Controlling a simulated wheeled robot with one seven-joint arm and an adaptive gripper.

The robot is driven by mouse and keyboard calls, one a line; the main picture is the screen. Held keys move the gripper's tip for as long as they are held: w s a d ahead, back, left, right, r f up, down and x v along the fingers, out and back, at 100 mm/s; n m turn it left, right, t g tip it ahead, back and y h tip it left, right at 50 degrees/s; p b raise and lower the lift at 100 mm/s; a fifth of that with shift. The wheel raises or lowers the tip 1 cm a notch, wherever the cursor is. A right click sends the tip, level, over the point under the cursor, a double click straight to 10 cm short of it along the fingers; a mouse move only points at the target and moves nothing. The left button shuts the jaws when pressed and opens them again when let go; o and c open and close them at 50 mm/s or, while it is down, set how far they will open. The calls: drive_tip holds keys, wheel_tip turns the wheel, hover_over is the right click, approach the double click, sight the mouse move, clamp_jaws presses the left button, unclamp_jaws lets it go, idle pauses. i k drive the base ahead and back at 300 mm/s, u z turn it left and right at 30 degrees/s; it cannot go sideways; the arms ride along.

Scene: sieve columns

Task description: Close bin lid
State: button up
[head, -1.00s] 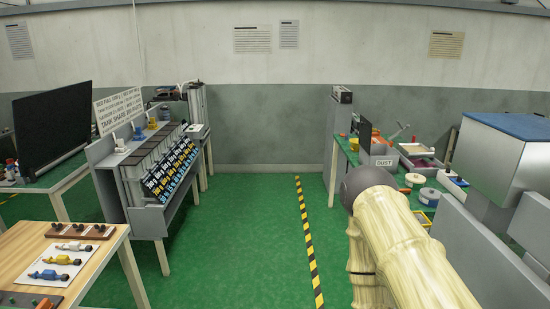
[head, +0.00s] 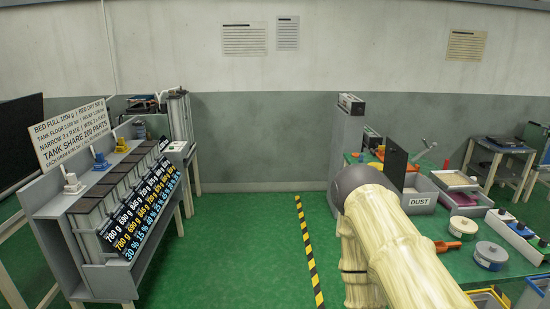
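The grey bin labelled DUST (head: 419,202) sits on the green table (head: 455,245) at the right. A dark upright panel (head: 396,163), which looks like its lid, stands raised at the bin's left side. My pale arm with a dark round joint crosses the lower middle right and hides part of the bin's near left side. My gripper is not in view.
Grey trays (head: 455,180), an orange scoop (head: 447,246) and round tubs (head: 490,256) share the right table. A sloped rack (head: 105,230) stands at the left. Green floor with a striped line (head: 308,255) is free between.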

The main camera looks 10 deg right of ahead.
sight(395, 160)
drive_tip(key=i, duration=0.6)
drive_tip(key=z, duration=1.15)
drive_tip(key=k, duration=1.3)
drive_tip(key=u, duration=0.7)
drive_tip(key=i, duration=1.65)
drive_tip(key=z, duration=0.5)
